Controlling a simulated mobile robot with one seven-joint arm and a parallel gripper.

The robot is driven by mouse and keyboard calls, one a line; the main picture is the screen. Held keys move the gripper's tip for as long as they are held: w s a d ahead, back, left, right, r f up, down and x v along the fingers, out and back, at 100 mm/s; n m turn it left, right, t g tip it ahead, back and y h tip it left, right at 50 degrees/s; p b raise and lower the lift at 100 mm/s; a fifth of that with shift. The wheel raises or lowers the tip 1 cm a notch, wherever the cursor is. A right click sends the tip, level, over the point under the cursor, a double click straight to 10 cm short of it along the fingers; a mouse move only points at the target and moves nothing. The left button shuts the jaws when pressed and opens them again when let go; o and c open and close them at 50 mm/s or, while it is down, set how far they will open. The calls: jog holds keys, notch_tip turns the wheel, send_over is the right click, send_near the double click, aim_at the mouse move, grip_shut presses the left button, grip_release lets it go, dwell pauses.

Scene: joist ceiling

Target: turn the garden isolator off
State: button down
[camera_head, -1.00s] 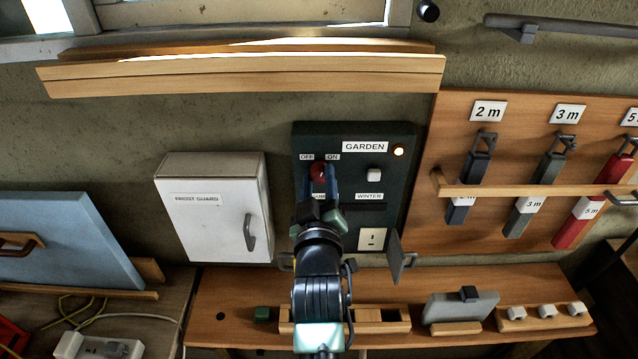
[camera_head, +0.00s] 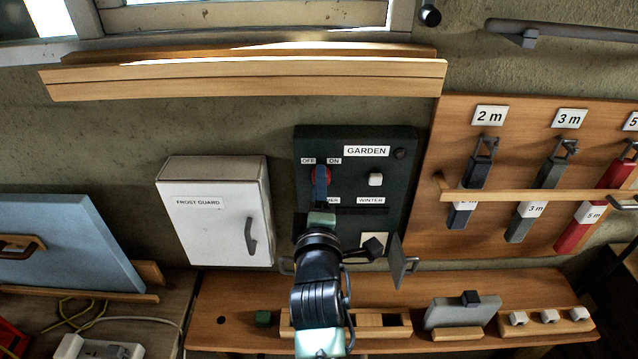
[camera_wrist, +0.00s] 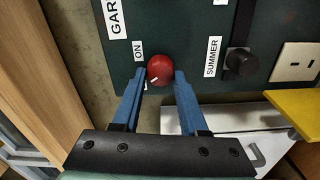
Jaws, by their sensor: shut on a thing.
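The dark GARDEN panel (camera_head: 345,140) is on the wall, with OFF and ON labels above its red round knob (camera_wrist: 160,68). In the wrist view the knob sits between my gripper's two blue fingertips (camera_wrist: 159,78), and my gripper is shut on it. The knob's white mark points down-left in that view, toward the OFF side. The OFF label is hidden there but shows in the head view (camera_head: 308,161). The panel's round lamp (camera_head: 400,154) is dark. In the head view my fingers cover much of the knob.
A FROST GUARD box (camera_head: 215,215) is left, a hinged grey plate (camera_head: 400,262) lower right. A wooden shelf (camera_head: 240,78) runs above.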

jog(key=shift+f+n, duration=0.1)
jog(key=shift+n, duration=0.6)
jog(key=shift+c, duration=2.2)
grip_release()
jog(key=s+b, duration=0.3)
jog(key=s, duration=1)
